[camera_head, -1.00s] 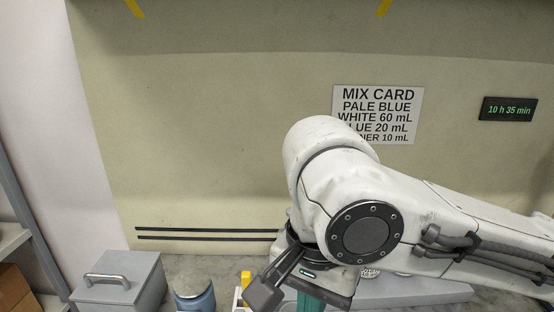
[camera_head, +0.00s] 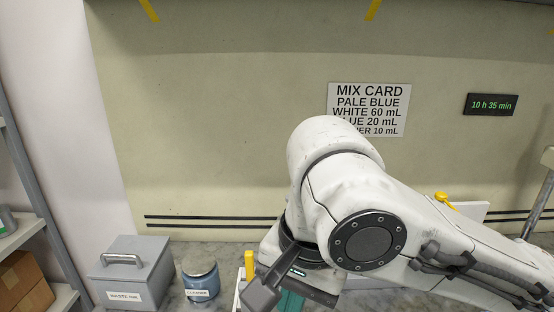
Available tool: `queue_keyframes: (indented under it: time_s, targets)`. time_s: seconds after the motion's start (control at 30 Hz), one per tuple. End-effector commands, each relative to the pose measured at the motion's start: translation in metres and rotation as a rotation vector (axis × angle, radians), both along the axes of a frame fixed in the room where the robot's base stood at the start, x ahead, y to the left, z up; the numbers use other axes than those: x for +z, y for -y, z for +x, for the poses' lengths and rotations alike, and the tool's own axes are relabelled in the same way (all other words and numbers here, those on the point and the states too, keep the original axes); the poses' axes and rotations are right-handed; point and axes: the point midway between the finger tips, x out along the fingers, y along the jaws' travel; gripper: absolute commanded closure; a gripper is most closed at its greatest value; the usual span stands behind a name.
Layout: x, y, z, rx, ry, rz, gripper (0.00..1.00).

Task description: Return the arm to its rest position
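My arm (camera_head: 345,205) reaches in from the right and bends down in front of the back wall. My gripper (camera_head: 270,290) is at the arm's lower end, near the bottom edge of the view. A dark finger part shows there, but the fingertips are cut off or hidden, so I cannot tell whether it is open or shut. A teal thing (camera_head: 290,301) shows just below the wrist; I cannot tell whether it is held.
A grey lidded waste ink box (camera_head: 131,272) and a blue-grey jar (camera_head: 201,281) stand on the counter at left. A yellow-topped item (camera_head: 249,265) is close to my gripper. Shelves (camera_head: 30,205) stand at far left. The mix card (camera_head: 369,108) hangs behind my arm.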

Motion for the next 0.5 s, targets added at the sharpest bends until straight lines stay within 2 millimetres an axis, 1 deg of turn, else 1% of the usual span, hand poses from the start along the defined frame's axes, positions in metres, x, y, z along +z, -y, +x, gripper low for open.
queue_keyframes:
  time_s: [0.03,0.33,0.43,0.5]
  targets:
    - [-0.001,-0.005,0.0,0.021,0.006,0.032,1.0]
    - [0.001,-0.033,0.012,0.155,0.104,0.253,1.0]
    - [-0.003,-0.039,0.02,0.197,0.162,0.352,1.0]
    - [-0.008,-0.04,0.025,0.215,0.208,0.412,1.0]
